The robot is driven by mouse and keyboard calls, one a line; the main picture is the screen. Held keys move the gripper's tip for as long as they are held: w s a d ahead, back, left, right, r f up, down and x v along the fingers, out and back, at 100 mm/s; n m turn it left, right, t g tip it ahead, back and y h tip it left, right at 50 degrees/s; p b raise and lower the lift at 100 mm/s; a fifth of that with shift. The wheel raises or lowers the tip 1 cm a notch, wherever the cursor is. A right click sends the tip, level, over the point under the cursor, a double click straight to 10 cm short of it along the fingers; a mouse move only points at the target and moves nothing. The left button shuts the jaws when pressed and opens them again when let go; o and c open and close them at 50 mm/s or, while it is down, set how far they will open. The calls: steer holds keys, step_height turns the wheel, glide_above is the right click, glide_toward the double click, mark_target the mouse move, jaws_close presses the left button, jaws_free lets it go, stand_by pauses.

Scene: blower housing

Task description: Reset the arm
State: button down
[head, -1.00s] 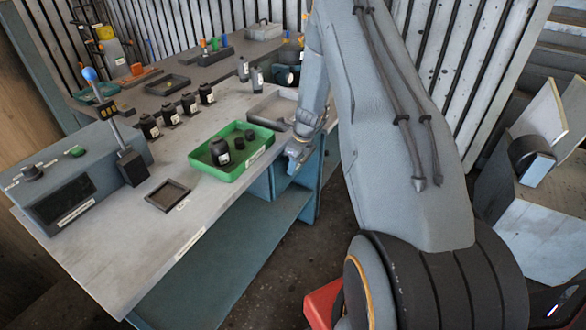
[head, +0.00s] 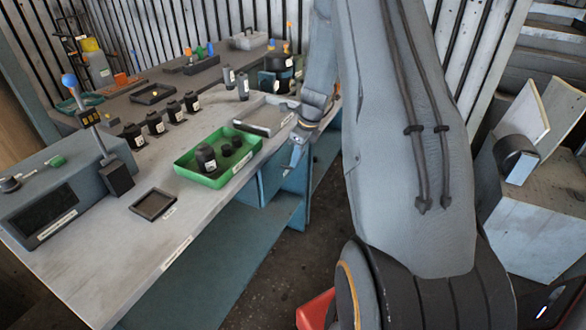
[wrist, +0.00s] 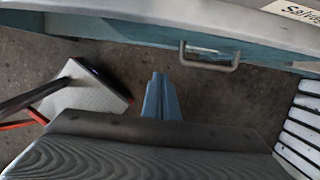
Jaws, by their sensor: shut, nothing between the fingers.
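My gripper (head: 291,170) hangs at the end of my grey arm, just off the front edge of the workbench (head: 120,240), to the right of the green tray (head: 188,172). Its fingers point down and are together, with nothing held. In the wrist view the narrow blue fingers (wrist: 160,97) show closed above the dark floor, below the bench edge in the picture. In the green tray stand a black bottle (head: 206,157) and small black round parts (head: 227,150). My arm hides part of the bench's far right end.
Several black bottles (head: 155,123) stand in a row behind the tray. A grey control box (head: 45,205) and a small dark tray (head: 153,204) are at the left. A drawer handle (wrist: 209,56) is near the fingers in the wrist view. Open floor (head: 290,240) lies before the bench.

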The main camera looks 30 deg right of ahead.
steer(key=shift+s+r, duration=0.15)
steer(key=shift+r, duration=0.3)
steer(key=s+a+r+n, duration=0.5)
steer(key=a+n, duration=0.2)
steer(key=n, duration=0.1)
steer(key=s+a+r+n, duration=0.4)
steer(key=s+a+n, duration=0.2)
steer(key=a+n, duration=0.1)
steer(key=s+a+r+n, duration=0.2)
steer(key=s+a+n, duration=0.2)
steer(key=s+n, duration=0.2)
steer(key=s+a+r+n+g+h, duration=0.1)
steer(key=s+a+n, duration=0.2)
steer(key=s+n, duration=0.4)
steer(key=shift+a+r+n+h, duration=0.3)
steer(key=shift+a+r+n, duration=0.1)
steer(key=shift+n, duration=0.3)
